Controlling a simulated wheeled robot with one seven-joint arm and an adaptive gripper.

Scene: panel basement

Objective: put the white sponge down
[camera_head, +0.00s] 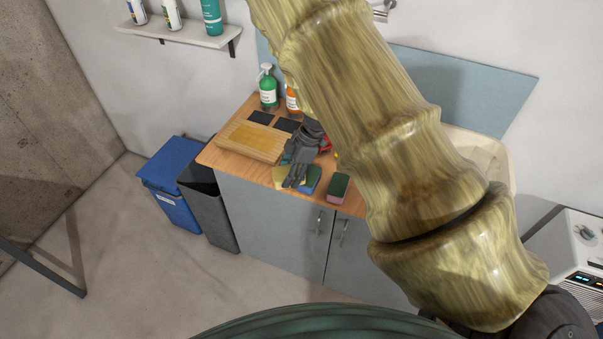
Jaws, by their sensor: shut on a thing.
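My gripper (296,172), dark grey, points down over the front part of the wooden counter (233,165). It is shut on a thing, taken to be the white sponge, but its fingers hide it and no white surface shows. A yellow sponge (280,178) and a blue sponge with a green top (312,181) lie right by the fingertips, partly covered. A pink sponge with a green top (338,189) lies a little to the right. I cannot tell whether the held thing touches the counter.
A wooden tray (251,152) stands left of my gripper. A green pump bottle (267,87) and an orange bottle (292,99) stand behind. The pale sink (496,158) is at right. Blue (170,190) and grey bins (208,212) stand left of the cabinet. My arm hides much of the counter's right.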

